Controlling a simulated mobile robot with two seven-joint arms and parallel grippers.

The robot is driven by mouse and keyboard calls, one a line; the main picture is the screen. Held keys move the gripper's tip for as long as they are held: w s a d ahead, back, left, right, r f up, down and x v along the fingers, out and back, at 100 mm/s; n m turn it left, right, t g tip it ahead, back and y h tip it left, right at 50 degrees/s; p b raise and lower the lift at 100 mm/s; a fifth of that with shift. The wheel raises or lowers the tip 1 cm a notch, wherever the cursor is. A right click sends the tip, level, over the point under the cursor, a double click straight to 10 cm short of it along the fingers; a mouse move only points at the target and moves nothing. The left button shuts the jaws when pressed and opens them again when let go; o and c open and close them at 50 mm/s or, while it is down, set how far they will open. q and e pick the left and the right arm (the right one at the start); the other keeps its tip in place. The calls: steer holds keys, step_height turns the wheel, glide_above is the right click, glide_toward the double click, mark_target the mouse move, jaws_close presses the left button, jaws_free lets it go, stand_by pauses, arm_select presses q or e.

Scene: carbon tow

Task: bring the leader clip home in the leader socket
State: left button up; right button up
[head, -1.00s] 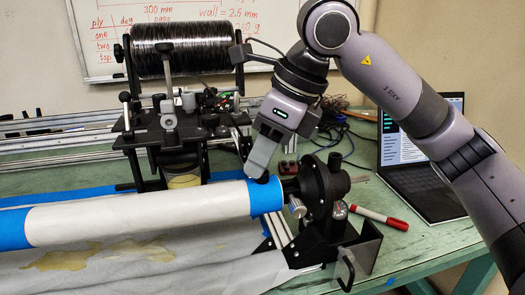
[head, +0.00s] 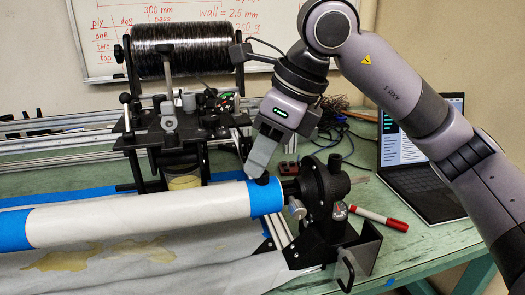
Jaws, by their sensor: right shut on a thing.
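My right gripper (head: 258,173) points down at the right end of the white tube, over its blue-taped end (head: 265,197). It is shut on a small dark piece (head: 263,180), most likely the leader clip, mostly hidden by the fingers. The piece is at the top of the tape; whether it touches the tape or sits in anything cannot be told. I cannot make out the leader socket; it may be hidden at the fingertips. My left gripper is not in view.
A black chuck (head: 325,185) on a bracket holds the tube's right end, close to my gripper. A black carriage (head: 170,140) with a fibre spool (head: 185,52) stands to the left. A red marker (head: 378,217) and a laptop (head: 420,150) are on the right.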

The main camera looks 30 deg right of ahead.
steer(key=shift+f, duration=0.35)
stand_by(0.6)
steer(key=o, duration=1.1)
steer(key=shift+r, duration=0.1)
steer(key=shift+p+v, duration=0.3)
steer(key=shift+v, duration=3.2)
